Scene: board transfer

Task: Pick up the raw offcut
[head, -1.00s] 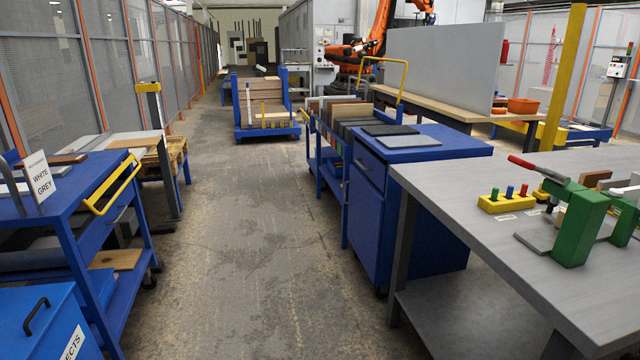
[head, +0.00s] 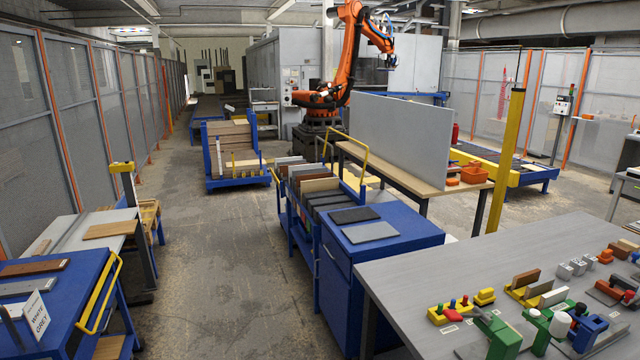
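No piece is marked as the raw offcut, so I cannot tell which one it is. Bare wood-coloured pieces show in the head view: a light board (head: 112,230) lies flat on the grey-topped table at the left, and another wooden piece (head: 109,347) is partly visible on the lower shelf of the blue cart, cut by the frame edge. Small upright wooden pieces (head: 524,280) stand in a yellow holder on the right workbench. Neither of my grippers is in view.
A blue cart (head: 82,262) with a "WHITE GREY" sign stands at the left. A blue cabinet (head: 392,238) and grey workbench (head: 430,280) stand at the right, with green clamps (head: 497,335) on the bench. A board trolley (head: 232,180) stands farther back. The concrete aisle (head: 225,290) between is clear.

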